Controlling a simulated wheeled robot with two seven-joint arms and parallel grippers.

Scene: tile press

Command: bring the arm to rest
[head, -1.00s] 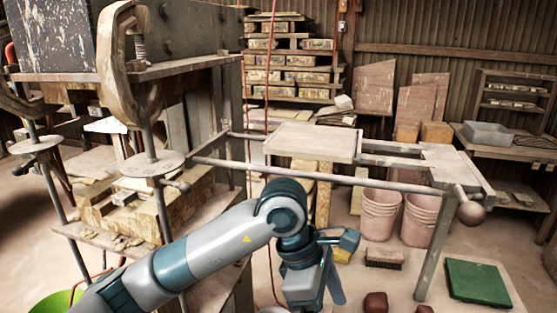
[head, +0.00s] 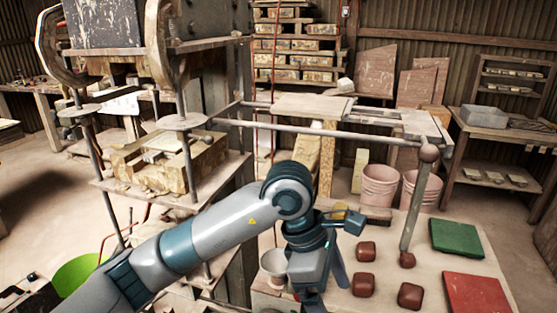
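My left arm (head: 225,228), grey and teal, comes in from the lower left and bends down at its wrist. My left gripper (head: 318,283) hangs at the bottom centre, in front of the low worktop. Its fingertips run toward the lower edge of the picture, and I cannot tell whether they are open or shut. I see nothing clearly held in it. My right arm and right gripper are out of view.
The press (head: 175,140) with its long bar stands at the left and centre. The low worktop holds several dark red lumps (head: 363,285), a green mat (head: 457,238) and a red mat (head: 478,294). A white cup (head: 273,268) stands beside my gripper. Pink buckets (head: 378,186) stand behind.

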